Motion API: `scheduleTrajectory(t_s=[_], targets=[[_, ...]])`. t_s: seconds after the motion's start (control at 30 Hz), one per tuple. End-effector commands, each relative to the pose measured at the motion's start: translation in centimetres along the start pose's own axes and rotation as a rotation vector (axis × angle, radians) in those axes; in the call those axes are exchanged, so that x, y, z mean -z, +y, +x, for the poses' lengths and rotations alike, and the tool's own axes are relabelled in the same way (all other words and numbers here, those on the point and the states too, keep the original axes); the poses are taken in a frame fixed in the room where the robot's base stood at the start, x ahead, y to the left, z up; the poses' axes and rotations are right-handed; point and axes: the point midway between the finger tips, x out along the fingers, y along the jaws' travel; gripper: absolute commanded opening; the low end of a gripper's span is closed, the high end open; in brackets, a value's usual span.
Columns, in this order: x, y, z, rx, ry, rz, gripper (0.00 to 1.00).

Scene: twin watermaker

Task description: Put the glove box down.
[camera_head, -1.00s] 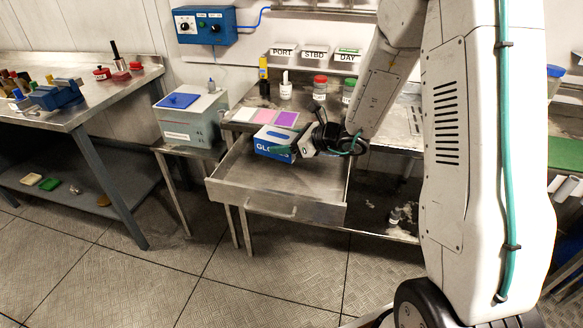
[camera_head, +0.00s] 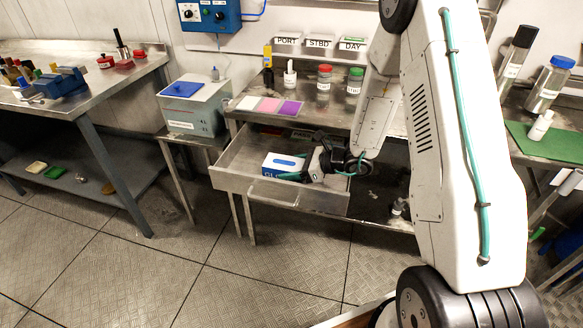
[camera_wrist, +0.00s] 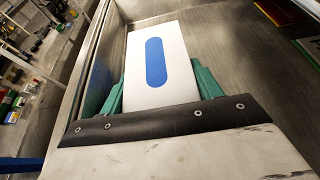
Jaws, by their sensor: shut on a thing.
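The glove box (camera_head: 283,162) is a white and blue carton with lettering on its front. My gripper (camera_head: 302,174) is shut on it, at the open metal drawer (camera_head: 232,181). In the wrist view, the green fingers of my gripper (camera_wrist: 158,92) press on both sides of the glove box (camera_wrist: 177,40), whose white top has a blue oval. The box is inside the drawer's outline, near its front wall. I cannot tell whether its underside touches the drawer floor.
Above the drawer, the bench holds coloured pads (camera_head: 268,105) and several bottles (camera_head: 324,84). A grey box with a blue lid (camera_head: 194,106) stands on a stand to the left. The drawer's left part is clear.

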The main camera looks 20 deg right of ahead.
Motion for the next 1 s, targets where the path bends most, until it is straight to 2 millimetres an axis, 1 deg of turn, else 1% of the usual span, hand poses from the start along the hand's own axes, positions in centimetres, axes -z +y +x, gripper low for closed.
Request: scheduleTrajectory(t_s=[0.2, 0.33, 0.37, 0.4, 0.43, 0.67, 0.77, 0.87, 1.0], targets=[[0.0, 0.0, 0.0, 0.000, -0.001, -0.001, 0.36], [0.3, 0.0, 0.1, 0.000, 0.000, 0.000, 0.36], [0.3, 0.0, 0.1, 0.000, 0.000, -0.001, 0.72], [0.3, 0.0, 0.1, 0.000, 0.000, -0.001, 0.83], [0.2, 0.0, 0.1, 0.000, 0.000, -0.001, 0.85], [0.2, 0.0, 0.1, 0.000, 0.000, -0.001, 0.85], [-0.1, 0.0, 0.0, 0.001, -0.001, -0.002, 0.85], [-0.1, -0.1, -1.2, 0.003, 0.000, 0.000, 0.85], [-0.1, -0.2, -4.0, 0.006, -0.001, 0.000, 0.85]])
